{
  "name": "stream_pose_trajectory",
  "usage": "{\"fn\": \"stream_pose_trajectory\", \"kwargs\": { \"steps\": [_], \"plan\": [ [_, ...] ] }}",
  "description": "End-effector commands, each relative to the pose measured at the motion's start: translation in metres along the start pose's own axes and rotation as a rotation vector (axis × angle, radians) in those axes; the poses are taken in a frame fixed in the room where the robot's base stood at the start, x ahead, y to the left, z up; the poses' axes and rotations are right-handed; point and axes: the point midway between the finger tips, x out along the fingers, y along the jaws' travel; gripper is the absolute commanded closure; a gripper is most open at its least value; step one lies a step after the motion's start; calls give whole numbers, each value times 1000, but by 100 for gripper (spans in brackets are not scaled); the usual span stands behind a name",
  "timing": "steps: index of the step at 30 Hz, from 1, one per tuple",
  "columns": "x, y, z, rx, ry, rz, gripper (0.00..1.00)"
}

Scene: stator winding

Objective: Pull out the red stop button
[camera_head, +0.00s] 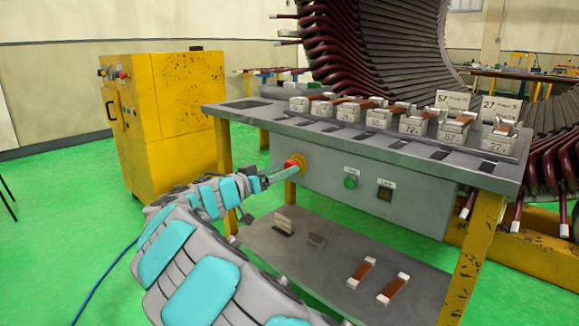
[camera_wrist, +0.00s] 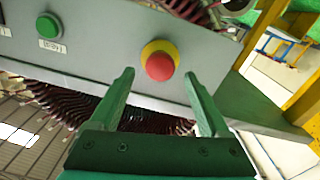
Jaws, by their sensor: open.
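The red stop button (camera_head: 291,164) sits on a yellow base at the left end of the grey panel (camera_head: 325,183) under the table. In the wrist view the red stop button (camera_wrist: 160,67) is round and faces me, with its yellow ring (camera_wrist: 151,46) around it. My gripper (camera_head: 283,173) is right by the button in the head view and partly overlaps it. In the wrist view my gripper (camera_wrist: 163,78) is open, with one green finger on each side below the button. Nothing is between the fingers, and I cannot tell whether they touch the button.
The tabletop (camera_head: 245,105) carries several numbered blocks. A lower shelf (camera_head: 330,270) holds small parts. A yellow cabinet (camera_head: 180,110) stands left, with green floor between.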

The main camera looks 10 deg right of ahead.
Motion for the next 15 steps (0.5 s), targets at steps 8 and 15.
{"fn": "stream_pose_trajectory", "kwargs": {
  "steps": [8, 15],
  "plan": [
    [34, 0, 0, -2, -2, -1, 20],
    [39, 0, 0, -1, -1, -1, 20]
  ]
}}
